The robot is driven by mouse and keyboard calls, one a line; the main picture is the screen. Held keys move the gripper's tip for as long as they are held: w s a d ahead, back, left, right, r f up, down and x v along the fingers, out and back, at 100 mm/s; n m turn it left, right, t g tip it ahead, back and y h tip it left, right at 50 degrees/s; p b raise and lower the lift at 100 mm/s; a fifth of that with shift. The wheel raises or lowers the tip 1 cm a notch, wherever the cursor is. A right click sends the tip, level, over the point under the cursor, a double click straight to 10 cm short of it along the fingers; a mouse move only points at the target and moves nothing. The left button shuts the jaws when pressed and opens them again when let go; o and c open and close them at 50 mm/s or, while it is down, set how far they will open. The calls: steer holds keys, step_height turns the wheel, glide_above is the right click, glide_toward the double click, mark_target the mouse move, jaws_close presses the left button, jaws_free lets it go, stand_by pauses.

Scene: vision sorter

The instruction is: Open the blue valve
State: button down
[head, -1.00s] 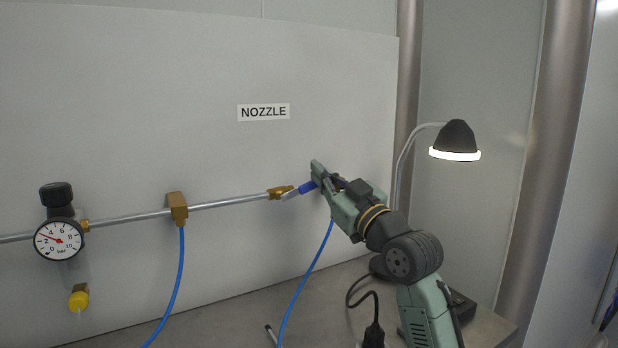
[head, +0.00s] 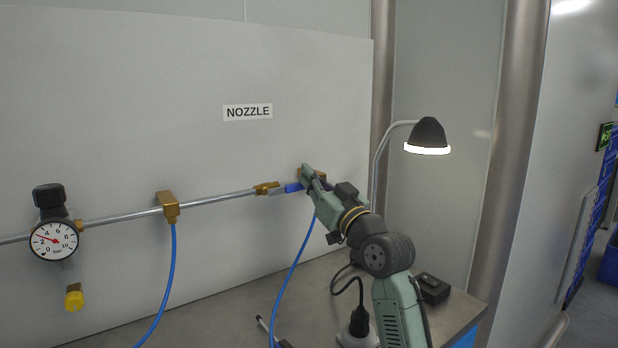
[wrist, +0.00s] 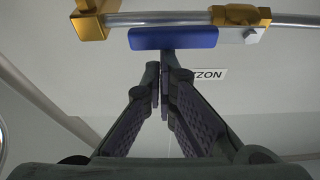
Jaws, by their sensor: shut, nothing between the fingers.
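The blue valve's brass body (head: 264,188) sits on the pipe below the NOZZLE sign. Its silver lever with a blue handle (head: 293,188) points right, close to in line with the pipe. In the wrist view the blue handle (wrist: 172,38) lies alongside the pipe, with the brass body (wrist: 240,15) at its right. My gripper (head: 306,172) is at the handle's right end, partly covering it. Its fingers (wrist: 163,78) are shut and empty, with the tips at the handle's edge. I cannot tell if they touch it.
A brass end block (wrist: 90,25) is left of the handle in the wrist view. A blue hose (head: 291,285) hangs below my gripper. A gauge (head: 54,240) and a brass block (head: 168,206) are on the pipe to the left. A lamp (head: 428,135) stands to the right.

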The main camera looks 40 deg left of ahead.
step_height(320, 180, up, 5)
steer(key=p, duration=0.4)
steer(key=f+b+v, duration=0.1)
steer(key=b+v, duration=0.4)
steer(key=v, duration=0.5)
steer(key=shift+w+f, duration=0.1)
